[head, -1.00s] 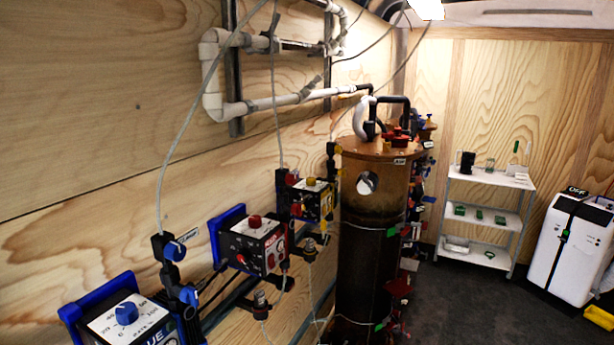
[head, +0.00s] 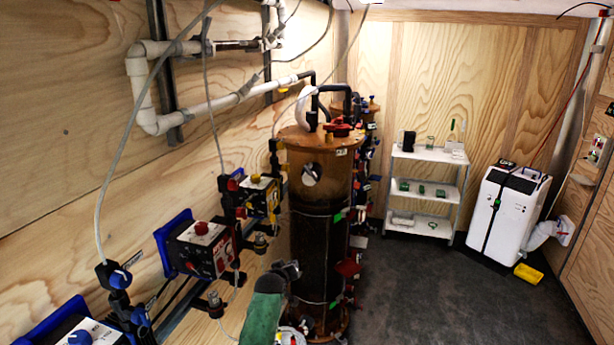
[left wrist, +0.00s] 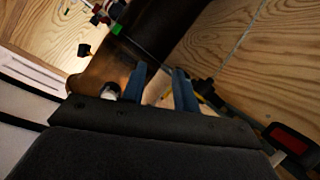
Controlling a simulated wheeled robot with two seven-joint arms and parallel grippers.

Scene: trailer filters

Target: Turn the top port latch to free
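A tall brown cylinder (head: 318,235) stands in the middle of the head view. A round pale port with a dark piece across it (head: 311,174) is on its upper side; I take this for the top port and its latch. A red fitting (head: 340,129) sits on the cylinder's lid. In the left wrist view the two blue fingers of my left gripper (left wrist: 160,82) are apart with nothing between them. The brown cylinder (left wrist: 163,40) is beyond them, and a small whitish round part (left wrist: 108,91) shows beside the left finger. My right gripper is not in view.
Control boxes with red (head: 203,247) and yellow (head: 259,196) knobs line the left wall. White pipes (head: 215,105) run above them. A white shelf (head: 428,190) and a white machine (head: 503,215) stand at the back right.

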